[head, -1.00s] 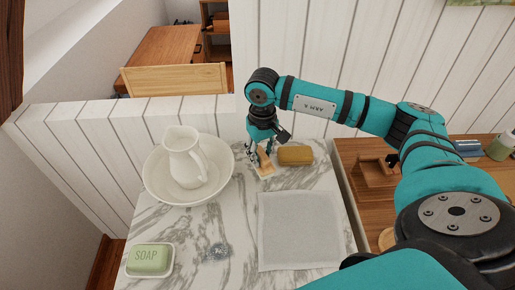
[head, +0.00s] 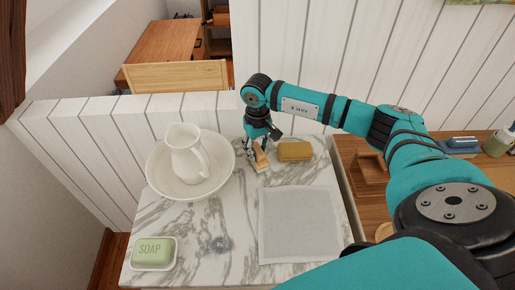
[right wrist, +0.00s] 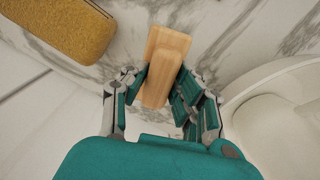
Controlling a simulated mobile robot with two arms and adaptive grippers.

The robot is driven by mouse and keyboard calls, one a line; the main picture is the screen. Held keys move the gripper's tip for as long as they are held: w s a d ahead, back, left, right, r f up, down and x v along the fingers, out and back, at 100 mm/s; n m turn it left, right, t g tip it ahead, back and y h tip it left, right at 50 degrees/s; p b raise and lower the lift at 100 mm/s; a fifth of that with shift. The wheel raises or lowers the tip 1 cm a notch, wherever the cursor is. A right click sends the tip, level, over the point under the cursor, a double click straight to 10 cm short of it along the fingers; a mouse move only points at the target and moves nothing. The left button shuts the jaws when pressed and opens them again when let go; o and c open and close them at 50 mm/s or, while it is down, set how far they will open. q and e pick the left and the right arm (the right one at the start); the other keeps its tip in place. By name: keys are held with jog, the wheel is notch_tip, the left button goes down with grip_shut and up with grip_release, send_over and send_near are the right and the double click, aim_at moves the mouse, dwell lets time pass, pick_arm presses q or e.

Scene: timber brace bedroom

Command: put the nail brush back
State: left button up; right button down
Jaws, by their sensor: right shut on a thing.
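The nail brush, a light wooden block (head: 262,158), is at the back of the marble washstand top, between the wash basin and the yellow sponge (head: 294,150). My right gripper (head: 256,153) points down and is shut on it. In the right wrist view the wooden block (right wrist: 167,52) sits between the fingers of the gripper (right wrist: 160,84), its far end sticking out past them. Its underside is hidden, and I cannot tell whether it touches the marble. My left gripper is not in view.
A white basin (head: 160,183) with a pitcher (head: 186,155) stands left. A green soap (head: 152,252) in a dish is front left, near a small clear object (head: 220,244). A grey cloth (head: 298,225) lies front right. A wooden surface (head: 355,155) with several items adjoins on the right.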

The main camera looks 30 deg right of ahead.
aim_at(258, 148)
jog(key=c, duration=1)
grip_release()
jog(key=shift+c, duration=0.2)
jog(key=shift+r+p, duration=0.15)
jog(key=shift+p, duration=0.15)
notch_tip(258, 148, up, 12)
jog(key=b, duration=0.2)
jog(key=shift+b, duration=0.3)
